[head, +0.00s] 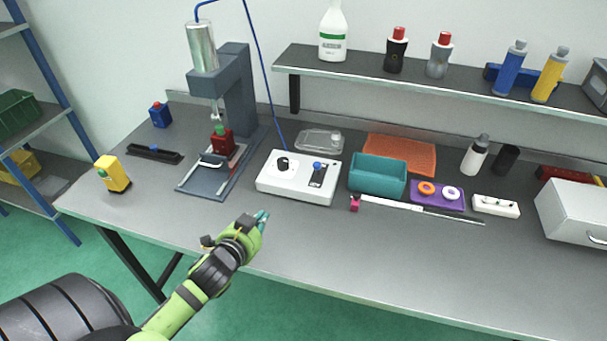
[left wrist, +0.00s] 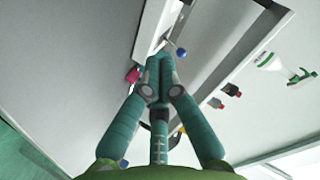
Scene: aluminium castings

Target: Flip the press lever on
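A blue ball tip also shows in the left wrist view (left wrist: 181,52), just beyond and right of my fingertips. My left gripper (head: 263,216) is in front of the box, toward the bench's front edge, apart from the lever. Its teal fingers (left wrist: 160,62) meet at the tips, with nothing visible between them. My right gripper is not in view.
A red part (head: 222,139) stands under the press ram. A shelf (head: 440,85) runs above. The bench's front strip is clear.

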